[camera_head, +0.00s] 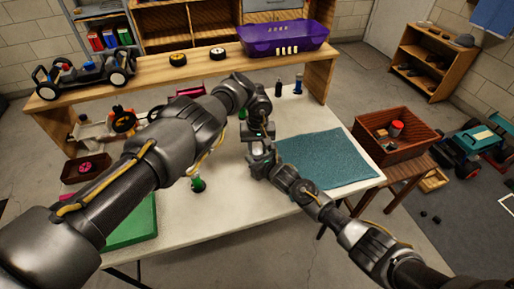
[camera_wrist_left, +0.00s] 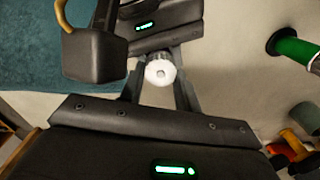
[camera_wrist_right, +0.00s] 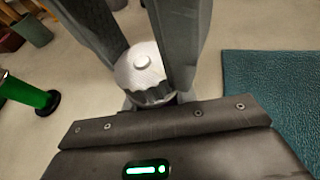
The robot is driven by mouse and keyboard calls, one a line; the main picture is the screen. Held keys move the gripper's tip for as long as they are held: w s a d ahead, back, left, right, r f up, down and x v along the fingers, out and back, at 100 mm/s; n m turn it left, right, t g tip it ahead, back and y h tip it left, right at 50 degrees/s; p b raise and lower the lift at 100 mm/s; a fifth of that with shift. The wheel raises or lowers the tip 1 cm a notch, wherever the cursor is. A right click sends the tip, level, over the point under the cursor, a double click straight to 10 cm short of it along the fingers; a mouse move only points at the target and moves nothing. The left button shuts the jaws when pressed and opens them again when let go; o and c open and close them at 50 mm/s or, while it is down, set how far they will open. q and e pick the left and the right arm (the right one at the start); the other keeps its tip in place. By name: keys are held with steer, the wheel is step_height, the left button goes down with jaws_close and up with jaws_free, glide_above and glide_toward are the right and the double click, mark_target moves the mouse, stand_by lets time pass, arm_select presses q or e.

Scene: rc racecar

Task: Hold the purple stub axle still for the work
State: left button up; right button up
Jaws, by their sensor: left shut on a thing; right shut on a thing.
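My left gripper (camera_head: 257,132) and right gripper (camera_head: 259,154) meet over the white table beside the teal mat. In the left wrist view the left gripper (camera_wrist_left: 160,85) is shut on a pale round part (camera_wrist_left: 160,73) with a small centre boss. In the right wrist view the right gripper (camera_wrist_right: 148,80) has its fingers on both sides of a pale round part (camera_wrist_right: 132,70), with a dark ribbed piece (camera_wrist_right: 155,95) below it. I cannot tell whether both views show the same part. No purple stub axle is recognisable; the grippers hide most of what they hold.
The teal mat (camera_head: 325,158) lies on the right of the table. A green-handled tool (camera_head: 198,184) stands left of the grippers. A green tray (camera_head: 132,228) is at the front left. A wooden crate (camera_head: 385,148) stands at the right. A purple bin (camera_head: 285,36) sits on the back shelf.

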arm_select(q)
steer(key=o, duration=1)
steer(key=shift+d, duration=0.1)
